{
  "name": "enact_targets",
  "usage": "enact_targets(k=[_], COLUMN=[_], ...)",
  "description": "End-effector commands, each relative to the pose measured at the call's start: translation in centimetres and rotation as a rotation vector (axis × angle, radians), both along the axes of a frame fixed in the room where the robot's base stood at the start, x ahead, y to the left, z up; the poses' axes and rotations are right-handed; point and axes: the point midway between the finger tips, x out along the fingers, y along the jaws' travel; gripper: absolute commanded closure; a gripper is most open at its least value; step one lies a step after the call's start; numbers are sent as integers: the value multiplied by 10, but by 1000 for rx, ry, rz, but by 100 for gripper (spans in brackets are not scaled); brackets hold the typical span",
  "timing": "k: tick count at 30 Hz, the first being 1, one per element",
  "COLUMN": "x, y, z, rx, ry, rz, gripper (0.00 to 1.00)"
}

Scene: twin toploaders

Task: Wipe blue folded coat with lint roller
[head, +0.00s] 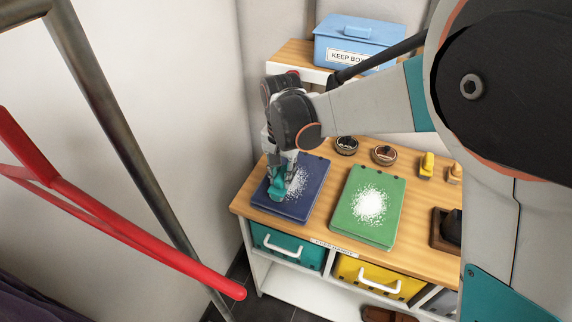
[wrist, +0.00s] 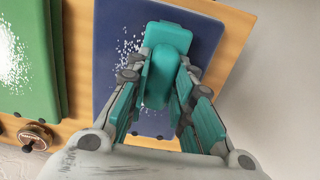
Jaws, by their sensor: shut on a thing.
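The blue folded coat (head: 313,179) lies flat on the wooden counter, left of the green folded cloth, with a patch of white lint specks on it. It also shows in the wrist view (wrist: 205,45). My gripper (head: 280,180) is over the blue coat's left part. In the wrist view my gripper (wrist: 158,85) is shut on a teal object, seemingly the lint roller (wrist: 170,45). The roller's head is over the coat beside the specks; I cannot tell if it touches. The fingers hide part of the roller.
A green folded cloth (head: 376,233) with a dense white patch lies to the right. Round dark-topped tins (head: 384,154) and yellow-topped items (head: 427,164) stand behind. A blue "KEEP BO..." box (head: 360,38) sits on the shelf. A red bar (head: 120,235) crosses the left foreground.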

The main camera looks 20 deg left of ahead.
Motion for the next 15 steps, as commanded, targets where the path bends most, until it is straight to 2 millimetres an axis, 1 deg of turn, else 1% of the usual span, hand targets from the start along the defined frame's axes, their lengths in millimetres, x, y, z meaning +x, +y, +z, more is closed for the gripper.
enact_targets(k=[5, 15], x=[5, 30], y=[-1, -3], z=[0, -2], rx=[0, 0], ry=[0, 0], rz=[0, -1], gripper=[98, 98])
